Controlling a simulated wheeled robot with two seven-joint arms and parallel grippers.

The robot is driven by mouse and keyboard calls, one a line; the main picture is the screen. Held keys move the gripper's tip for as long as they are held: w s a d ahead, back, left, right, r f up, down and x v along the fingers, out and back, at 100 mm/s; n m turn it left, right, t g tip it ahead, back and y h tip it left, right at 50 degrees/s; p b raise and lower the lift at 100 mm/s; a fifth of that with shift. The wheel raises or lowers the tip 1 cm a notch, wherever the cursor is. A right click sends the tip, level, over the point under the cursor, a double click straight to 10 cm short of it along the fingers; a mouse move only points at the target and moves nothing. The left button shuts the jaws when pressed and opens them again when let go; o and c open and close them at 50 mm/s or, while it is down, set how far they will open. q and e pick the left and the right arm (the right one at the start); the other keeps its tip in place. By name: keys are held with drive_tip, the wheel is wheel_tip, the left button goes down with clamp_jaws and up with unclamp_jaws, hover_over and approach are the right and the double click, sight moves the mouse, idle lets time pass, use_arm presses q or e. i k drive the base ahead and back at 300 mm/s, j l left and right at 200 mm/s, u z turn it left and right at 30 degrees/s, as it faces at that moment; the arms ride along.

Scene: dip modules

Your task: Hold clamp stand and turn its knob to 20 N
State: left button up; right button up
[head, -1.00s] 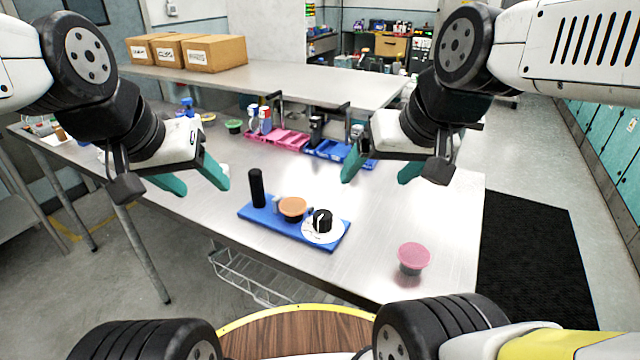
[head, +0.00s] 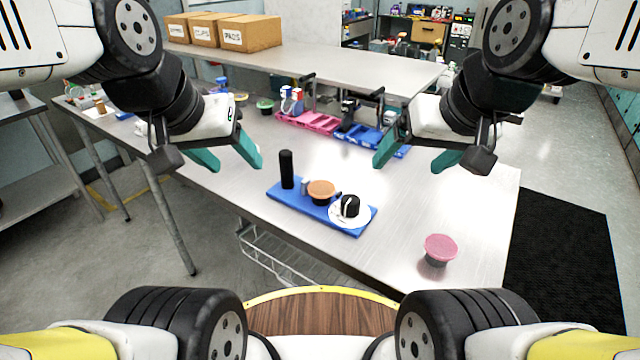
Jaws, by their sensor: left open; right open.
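The clamp stand is a blue base plate (head: 322,217) lying on the metal table near its front edge. A black upright post or handle (head: 287,170) stands at its left end. A cup with an orange-brown top (head: 321,190) sits in the middle, with a small grey part beside it. The black knob (head: 350,205) with a white mark sits on a white dial disc (head: 349,219) at the right end; the scale is too small to read. My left gripper (head: 232,160) is open and empty, above and left of the post. My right gripper (head: 413,162) is open and empty, above and right of the knob.
A pink-lidded cup (head: 440,248) stands right of the stand near the table's front corner. Pink (head: 308,122) and blue trays (head: 362,137) with bottles lie behind. Cardboard boxes (head: 250,32) stand on the raised shelf. The table between the stand and the trays is clear.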

sight(350, 203)
drive_tip(key=j+z, duration=0.3)
drive_tip(key=j, duration=0.15)
drive_tip(key=j+z, duration=0.25)
drive_tip(key=j, duration=0.15)
drive_tip(key=k+j+z, duration=0.15)
drive_tip(key=j+z, duration=0.15)
drive_tip(key=k+j+z, duration=0.15)
drive_tip(key=j+z, duration=0.15)
drive_tip(key=j, duration=0.2)
